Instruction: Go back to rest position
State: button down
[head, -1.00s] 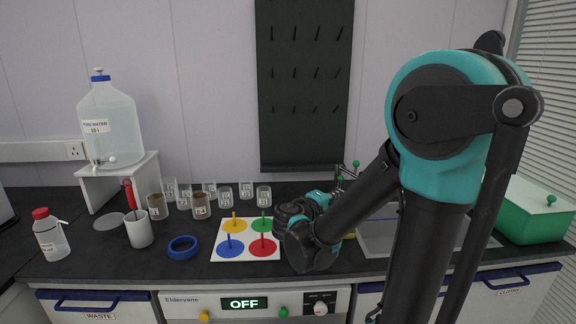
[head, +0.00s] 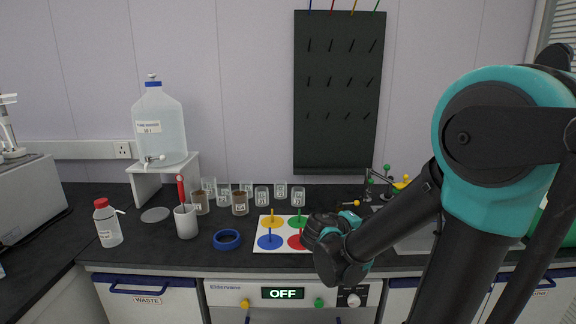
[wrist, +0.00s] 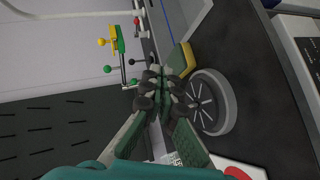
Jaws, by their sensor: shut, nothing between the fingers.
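My gripper (wrist: 168,100) is shut with nothing between its fingertips in the wrist view. In the head view my arm reaches down from the right to just above the right side of the mat with coloured discs (head: 266,246). My wrist hides the fingers there and covers part of the mat. In the wrist view the fingers point towards the lab taps (wrist: 118,45) with green, yellow and red knobs. A grey round part with a spoked pattern (wrist: 213,102) shows to their right, with a yellow-edged piece (wrist: 182,60) above it.
Glass beakers (head: 262,195), a cup with a red-handled tool (head: 186,222), a blue ring (head: 227,239) and a red-capped bottle (head: 107,223) stand on the dark bench. A water carboy (head: 159,125) stands on a white stand. A dark pegboard (head: 338,95) hangs behind.

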jog(key=s+d+f+m+g+y, duration=0.2)
jog(key=s+f+m+g+y, duration=0.15)
jog(key=s+f, duration=0.55)
jog(key=s+a+f+m+g+y, duration=0.2)
jog(key=s+a+f+m+y, duration=0.1)
jog(key=s+a+f+y, duration=0.3)
jog(key=shift+s+a+f, duration=0.15)
jog(key=shift+s+a, duration=0.2)
jog(key=shift+s, duration=0.3)
jog(key=shift+y, duration=0.25)
